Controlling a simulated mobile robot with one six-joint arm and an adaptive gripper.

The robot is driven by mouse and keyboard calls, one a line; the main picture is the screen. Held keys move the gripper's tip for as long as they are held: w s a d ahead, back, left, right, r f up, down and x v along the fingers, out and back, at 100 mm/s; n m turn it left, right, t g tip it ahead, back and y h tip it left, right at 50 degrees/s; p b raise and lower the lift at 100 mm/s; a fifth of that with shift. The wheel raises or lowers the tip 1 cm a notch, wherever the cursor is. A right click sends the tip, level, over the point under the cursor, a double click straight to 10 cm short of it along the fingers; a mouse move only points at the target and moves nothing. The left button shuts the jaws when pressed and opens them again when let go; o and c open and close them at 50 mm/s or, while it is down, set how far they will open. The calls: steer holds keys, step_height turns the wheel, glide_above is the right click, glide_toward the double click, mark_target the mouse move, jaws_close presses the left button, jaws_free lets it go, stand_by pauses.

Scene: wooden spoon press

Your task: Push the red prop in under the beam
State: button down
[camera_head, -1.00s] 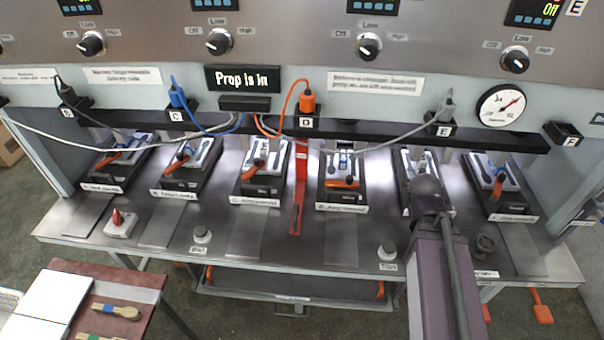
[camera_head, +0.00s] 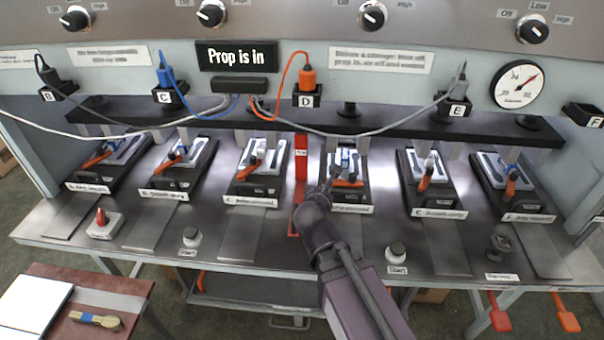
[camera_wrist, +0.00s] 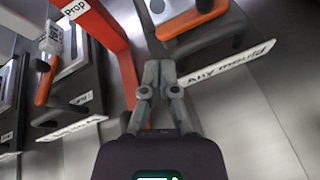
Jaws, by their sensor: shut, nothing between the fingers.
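The red prop (camera_head: 301,158) stands upright near the middle of the bench, with its labelled top at the dark beam (camera_head: 405,127). A red strip runs toward the bench front from its foot, partly hidden by my arm. In the wrist view the prop (camera_wrist: 120,60) is at upper left, with its "Prop" label showing. My gripper (camera_head: 331,180) is shut and empty, just right of the prop, over the front of the mould beside it. In the wrist view my gripper's fingertips (camera_wrist: 158,66) point between the prop and that mould; I cannot tell whether they touch either.
A sign (camera_head: 237,56) above reads "Prop is in". Several black moulds with orange handles line the bench, including one (camera_head: 347,180) right by my gripper. Cables hang in front of the beam. A start button (camera_head: 396,252) stands near the front edge.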

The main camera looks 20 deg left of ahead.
steer(key=s+a+n+t+y+b, duration=0.1)
steer(key=s+a+n+y, duration=0.1)
steer(key=a+n, duration=0.3)
steer(key=shift+s+a+r, duration=0.2)
steer(key=shift+s+a, duration=0.1)
steer(key=shift+a, duration=0.3)
steer(key=shift+w, duration=0.1)
steer(key=b, duration=0.3)
glide_toward(305, 163)
steer(key=x, duration=0.6)
steer(key=shift+f, duration=0.25)
steer(key=shift+w+a, duration=0.15)
steer(key=shift+w, duration=0.4)
